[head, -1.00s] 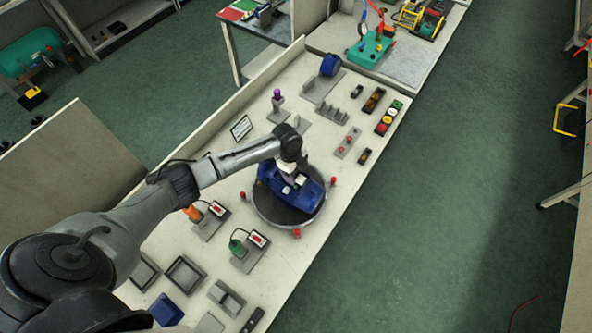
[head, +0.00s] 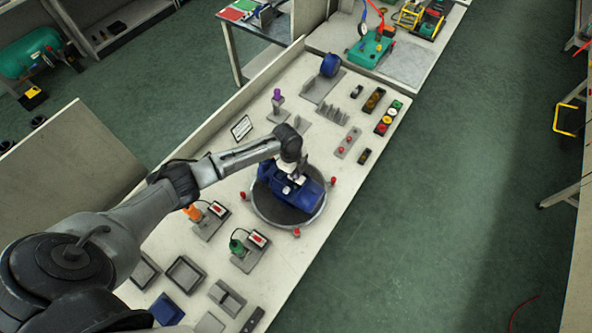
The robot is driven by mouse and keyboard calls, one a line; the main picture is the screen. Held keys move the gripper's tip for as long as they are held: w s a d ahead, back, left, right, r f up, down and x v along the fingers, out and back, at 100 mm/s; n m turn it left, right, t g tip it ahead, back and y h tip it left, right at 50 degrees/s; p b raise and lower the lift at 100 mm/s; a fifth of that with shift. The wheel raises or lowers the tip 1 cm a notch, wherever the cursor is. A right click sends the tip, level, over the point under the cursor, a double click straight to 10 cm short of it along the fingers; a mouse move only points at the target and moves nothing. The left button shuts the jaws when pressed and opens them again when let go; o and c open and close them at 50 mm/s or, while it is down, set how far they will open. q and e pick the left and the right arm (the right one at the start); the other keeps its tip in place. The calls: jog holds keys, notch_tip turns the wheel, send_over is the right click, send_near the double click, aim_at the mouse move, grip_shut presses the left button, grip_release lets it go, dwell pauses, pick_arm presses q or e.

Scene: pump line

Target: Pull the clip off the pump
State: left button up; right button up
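The blue pump (head: 303,195) lies on a round dark turntable (head: 262,204) with red knobs around its rim. My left gripper (head: 289,181) is at the pump's upper left part, reaching down over it from above. Its fingers are small in the view and partly hidden by the wrist, so I cannot tell whether they are open or shut. A small pale piece shows by the fingers, but I cannot make out the clip for certain. My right gripper is not in view.
An orange-handled tool (head: 193,212) and a green tool (head: 237,247) stand in holders left of the turntable. Grey trays (head: 185,274) and a blue bin (head: 166,309) lie nearer. A button box (head: 388,117) stands farther back.

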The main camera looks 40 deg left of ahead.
pick_arm(q)
grip_shut()
jog(key=shift+r, duration=0.1)
dwell(0.3)
jog(key=shift+c, duration=0.2)
grip_release()
grip_shut()
jog(key=shift+r, duration=0.1)
